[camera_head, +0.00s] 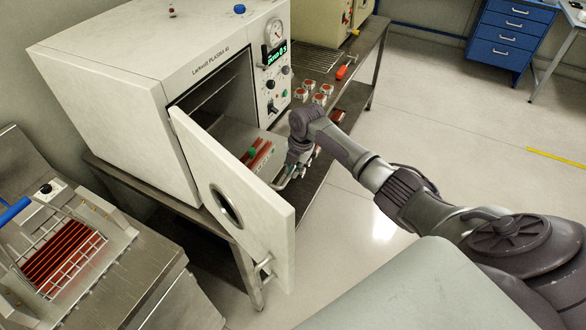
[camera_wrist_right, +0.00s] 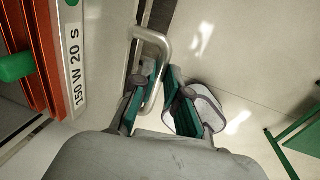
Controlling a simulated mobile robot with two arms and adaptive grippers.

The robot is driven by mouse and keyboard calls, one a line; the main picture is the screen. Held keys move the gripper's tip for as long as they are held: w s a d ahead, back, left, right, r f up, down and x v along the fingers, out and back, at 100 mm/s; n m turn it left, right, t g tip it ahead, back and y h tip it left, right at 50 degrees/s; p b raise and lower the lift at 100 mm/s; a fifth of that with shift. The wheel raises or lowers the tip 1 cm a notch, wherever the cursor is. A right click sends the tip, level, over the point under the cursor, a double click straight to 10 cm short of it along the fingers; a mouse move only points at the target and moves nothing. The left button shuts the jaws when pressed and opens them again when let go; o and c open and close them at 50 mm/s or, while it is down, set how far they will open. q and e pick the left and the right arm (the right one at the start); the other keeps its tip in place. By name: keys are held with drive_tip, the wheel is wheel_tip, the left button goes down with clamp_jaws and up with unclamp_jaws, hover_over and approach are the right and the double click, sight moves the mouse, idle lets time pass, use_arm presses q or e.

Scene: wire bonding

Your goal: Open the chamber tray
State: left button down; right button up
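The white plasma chamber (camera_head: 135,75) has its door (camera_head: 235,205) swung open toward the front. The chamber tray (camera_head: 256,160) shows at the opening, carrying red strips and a green knob. In the right wrist view, a red piece with a green knob and a "150 W 20 S" label (camera_wrist_right: 77,65) is at the left. The metal U-shaped tray handle (camera_wrist_right: 165,50) passes between the fingertips of my right gripper (camera_wrist_right: 163,75). The fingers are close to the bar, but whether they press on it is unclear. In the head view, my right gripper (camera_head: 290,172) is at the tray front. My left gripper is not in view.
The open door stands left of my right arm. Small red-topped pieces (camera_head: 320,98) and a red-handled tool (camera_head: 345,68) lie on the dark bench beside the chamber. A metal station with a red-slotted rack (camera_head: 62,258) is at the left.

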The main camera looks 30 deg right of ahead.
drive_tip(key=o, duration=0.4)
drive_tip(key=r, duration=0.4)
drive_tip(key=s+r, duration=0.1)
drive_tip(key=r, duration=0.2)
drive_tip(key=s+d+r, duration=0.1)
drive_tip(key=r, duration=0.3)
drive_tip(key=shift+r, duration=0.35)
